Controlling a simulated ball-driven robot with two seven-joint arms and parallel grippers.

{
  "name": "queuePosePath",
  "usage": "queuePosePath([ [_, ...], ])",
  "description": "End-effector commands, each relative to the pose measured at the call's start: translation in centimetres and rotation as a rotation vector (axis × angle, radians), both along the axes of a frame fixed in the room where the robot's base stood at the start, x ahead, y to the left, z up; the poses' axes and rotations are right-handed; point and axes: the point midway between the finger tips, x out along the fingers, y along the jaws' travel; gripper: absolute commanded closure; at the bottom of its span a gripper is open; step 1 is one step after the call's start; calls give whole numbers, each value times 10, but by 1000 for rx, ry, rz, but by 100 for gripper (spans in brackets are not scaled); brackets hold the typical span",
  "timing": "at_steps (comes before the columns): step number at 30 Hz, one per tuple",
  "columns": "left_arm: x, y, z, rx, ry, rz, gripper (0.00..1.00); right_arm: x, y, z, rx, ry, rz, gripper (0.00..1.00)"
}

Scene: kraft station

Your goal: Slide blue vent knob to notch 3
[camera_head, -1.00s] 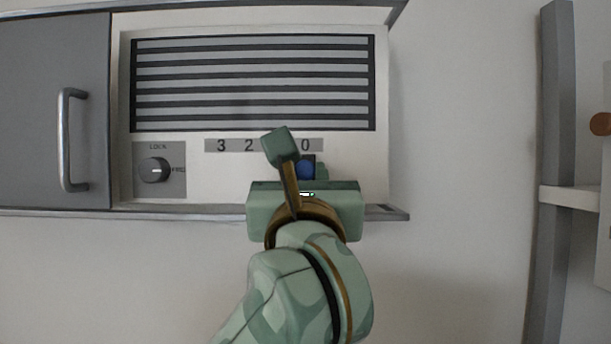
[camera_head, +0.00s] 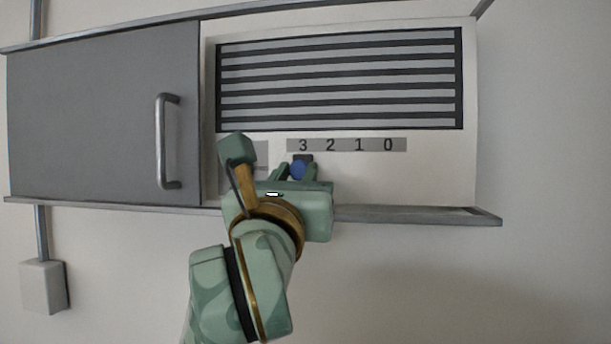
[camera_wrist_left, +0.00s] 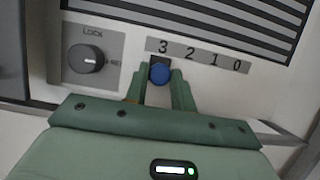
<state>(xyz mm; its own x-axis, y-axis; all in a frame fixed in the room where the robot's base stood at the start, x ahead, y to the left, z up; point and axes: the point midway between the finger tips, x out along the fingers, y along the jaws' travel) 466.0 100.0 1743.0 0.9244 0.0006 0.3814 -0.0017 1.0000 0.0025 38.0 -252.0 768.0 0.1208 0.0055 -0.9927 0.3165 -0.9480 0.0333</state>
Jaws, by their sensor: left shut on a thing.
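The blue vent knob (camera_head: 299,170) sits just below the 3 on the number strip (camera_head: 346,145), under the slatted vent (camera_head: 339,80). In the left wrist view the knob (camera_wrist_left: 160,73) also stands under the 3, at the left end of the scale (camera_wrist_left: 199,55). My left gripper (camera_head: 298,173) is shut on the knob, one finger on each side of it. In the left wrist view the fingers (camera_wrist_left: 160,88) flank the knob closely. The slot around the knob is mostly hidden by the gripper. My right gripper is not in view.
A grey door with a metal handle (camera_head: 169,141) is to the left. A lock dial (camera_wrist_left: 87,58) shows left of the scale in the left wrist view; my arm mostly hides it in the head view. A ledge (camera_head: 420,214) runs below the panel.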

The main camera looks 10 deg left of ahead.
Motion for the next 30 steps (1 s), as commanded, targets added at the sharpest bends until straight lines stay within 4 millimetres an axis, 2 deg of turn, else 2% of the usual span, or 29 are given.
queuePosePath([
  [2, 0, 1, 1, -1, -3, 3, 100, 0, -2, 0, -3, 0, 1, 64],
  [3, 0, 1, 1, -1, -3, 3, 64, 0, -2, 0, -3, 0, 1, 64],
  [4, 0, 1, 1, -1, -3, 3, 56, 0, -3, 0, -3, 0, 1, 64],
  [13, -1, 0, 0, 0, -2, 0, 55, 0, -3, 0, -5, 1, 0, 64],
  [17, -11, -1, -5, -1, -3, -3, 55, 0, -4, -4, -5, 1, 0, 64],
  [20, -28, -1, -13, -2, -4, -5, 55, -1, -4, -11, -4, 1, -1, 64],
  [26, -82, 0, -36, -6, -5, -8, 55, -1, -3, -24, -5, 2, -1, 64],
  [28, -101, 1, -47, -9, -6, -8, 55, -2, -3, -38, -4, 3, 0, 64],
  [30, -110, 2, -53, -10, -7, -1, 55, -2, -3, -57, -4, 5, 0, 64],
])
